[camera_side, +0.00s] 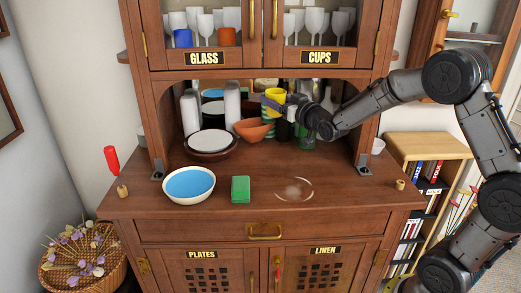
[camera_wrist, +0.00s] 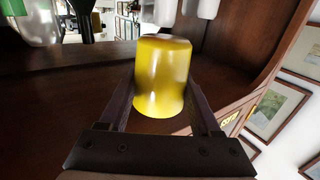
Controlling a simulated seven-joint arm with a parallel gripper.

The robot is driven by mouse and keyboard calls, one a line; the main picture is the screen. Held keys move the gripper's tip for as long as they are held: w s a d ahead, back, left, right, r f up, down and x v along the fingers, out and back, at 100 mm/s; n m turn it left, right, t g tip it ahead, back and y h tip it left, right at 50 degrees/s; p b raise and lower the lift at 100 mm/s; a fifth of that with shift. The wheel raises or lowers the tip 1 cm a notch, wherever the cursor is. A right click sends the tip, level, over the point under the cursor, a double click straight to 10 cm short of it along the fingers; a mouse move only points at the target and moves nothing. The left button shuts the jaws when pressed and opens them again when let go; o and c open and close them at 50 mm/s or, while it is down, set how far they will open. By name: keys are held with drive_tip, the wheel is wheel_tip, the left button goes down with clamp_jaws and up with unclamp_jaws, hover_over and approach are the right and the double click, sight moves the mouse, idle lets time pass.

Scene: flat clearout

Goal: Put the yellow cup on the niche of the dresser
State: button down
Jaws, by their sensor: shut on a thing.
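The yellow cup (camera_side: 275,94) is held in the dresser's niche (camera_side: 338,92), above the counter and near the niche's upper part. My gripper (camera_side: 274,103) is shut on it, reaching in from the right. In the wrist view the yellow cup (camera_wrist: 162,75) sits between the two dark fingers of my gripper (camera_wrist: 160,108). Its smooth side and one end face the camera. The cup appears raised above the things standing in the niche; its exact depth is hard to tell.

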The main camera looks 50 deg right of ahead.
drive_tip(key=w+d+m+g+h, duration=0.1)
drive_tip(key=w+d+m+h, duration=0.15)
drive_tip(key=w+d, duration=0.55)
wheel_tip(320, 180, down, 10)
drive_tip(key=w+a, duration=0.1)
drive_tip(key=a, duration=0.1)
drive_tip(key=shift+w+a+n, duration=0.25)
drive_tip(key=shift+w+n, duration=0.05)
drive_tip(key=shift+n, duration=0.05)
drive_tip(key=shift+f, duration=0.15)
drive_tip(key=shift+f, duration=0.35)
drive_tip(key=shift+c, duration=0.5)
unclamp_jaws()
drive_tip(key=shift+r, duration=0.1)
